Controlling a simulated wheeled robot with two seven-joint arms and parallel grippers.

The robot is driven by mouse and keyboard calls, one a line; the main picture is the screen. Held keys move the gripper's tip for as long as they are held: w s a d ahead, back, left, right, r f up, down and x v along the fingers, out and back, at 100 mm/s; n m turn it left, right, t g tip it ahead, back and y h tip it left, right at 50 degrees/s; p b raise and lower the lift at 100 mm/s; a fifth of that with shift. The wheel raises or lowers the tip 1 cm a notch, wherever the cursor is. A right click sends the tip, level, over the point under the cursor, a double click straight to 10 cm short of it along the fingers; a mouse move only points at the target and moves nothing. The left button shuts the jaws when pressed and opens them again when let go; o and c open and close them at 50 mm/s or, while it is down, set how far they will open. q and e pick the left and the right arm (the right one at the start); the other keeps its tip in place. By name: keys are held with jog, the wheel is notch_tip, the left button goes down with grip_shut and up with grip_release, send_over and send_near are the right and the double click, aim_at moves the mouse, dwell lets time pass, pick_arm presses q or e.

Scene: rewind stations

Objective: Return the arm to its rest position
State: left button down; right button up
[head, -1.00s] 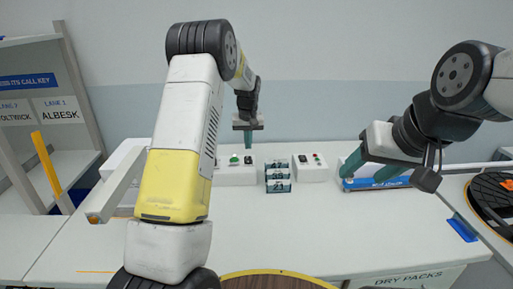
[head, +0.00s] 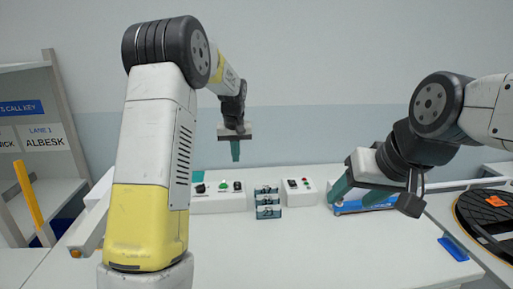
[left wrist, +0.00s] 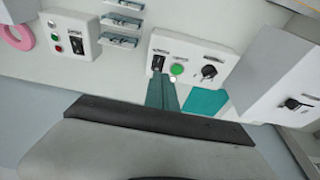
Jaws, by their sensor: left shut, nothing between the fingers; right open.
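My left arm rises on the left of the head view and bends forward over the white table (head: 330,245). Its gripper (head: 235,152) hangs down with teal fingers shut and empty, above and behind the control box (head: 215,202) in the picture. In the left wrist view the shut fingers (left wrist: 162,88) overlap the lower edge of that box (left wrist: 210,52), close to its green button (left wrist: 177,69); I cannot tell whether they touch. My right gripper (head: 360,192) is open and empty, its teal fingers in front of a blue-fronted holder (head: 372,207).
A shelf with lane signs (head: 43,138) is at the left. A round black turntable (head: 490,215) is at the right. The middle of the table is clear.

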pick_arm(q)
jog(key=s+r+m+t+h, duration=0.1)
jog(key=s+r, duration=0.5)
jog(key=s, duration=0.3)
jog(key=s+r+t+h, duration=0.1)
jog(key=s+r, duration=0.5)
jog(key=s, duration=0.4)
jog(key=s+d+f+m+t, duration=0.1)
jog(key=s+f, duration=0.1)
jog(key=s, duration=1.5)
jog(key=shift+m+h, duration=0.3)
jog(key=shift+m, duration=0.1)
